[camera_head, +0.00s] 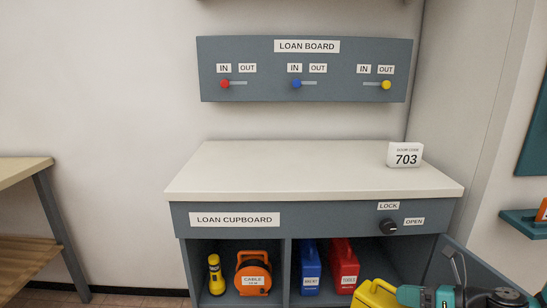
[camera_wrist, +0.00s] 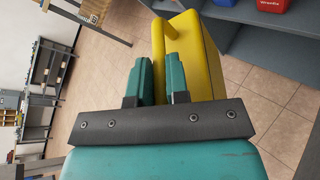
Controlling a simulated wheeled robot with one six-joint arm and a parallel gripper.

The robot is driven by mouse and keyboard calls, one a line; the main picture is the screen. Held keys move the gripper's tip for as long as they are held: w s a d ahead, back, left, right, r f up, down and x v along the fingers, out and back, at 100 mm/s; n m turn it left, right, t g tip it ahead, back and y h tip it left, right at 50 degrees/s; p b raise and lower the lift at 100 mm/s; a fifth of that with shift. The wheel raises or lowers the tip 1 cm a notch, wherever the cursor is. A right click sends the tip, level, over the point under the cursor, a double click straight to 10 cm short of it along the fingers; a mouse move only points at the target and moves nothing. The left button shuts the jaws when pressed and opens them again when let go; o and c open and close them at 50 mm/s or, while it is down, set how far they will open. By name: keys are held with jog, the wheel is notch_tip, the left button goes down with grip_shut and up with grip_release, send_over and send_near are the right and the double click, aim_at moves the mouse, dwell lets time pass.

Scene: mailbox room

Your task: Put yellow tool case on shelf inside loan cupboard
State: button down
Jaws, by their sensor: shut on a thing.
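The yellow tool case (camera_head: 375,294) is at the lower right of the head view, in front of the cupboard's right-hand opening and cut off by the frame's bottom edge. My gripper (camera_wrist: 160,72) is shut on it, with teal fingers on either side of a yellow part, seen in the wrist view. The case's body (camera_wrist: 205,60) extends beyond the fingers over the tiled floor. The loan cupboard (camera_head: 320,218) is open below its pale top. Its right compartment holds a blue case (camera_head: 311,270) and a red case (camera_head: 343,268), with some room to their right. The shelf there is partly hidden.
The open cupboard door (camera_head: 480,270) stands at the right, behind my arm. A yellow torch (camera_head: 215,274) and an orange cable reel (camera_head: 252,275) fill the left compartment. On the loan board (camera_head: 260,60), the yellow knob (camera_head: 387,85) is under OUT. A wooden bench (camera_head: 30,220) is left.

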notch_tip(320, 180, up, 8)
jog(key=p, duration=1.1)
jog(key=shift+r, duration=0.2)
jog(key=shift+f, duration=0.1)
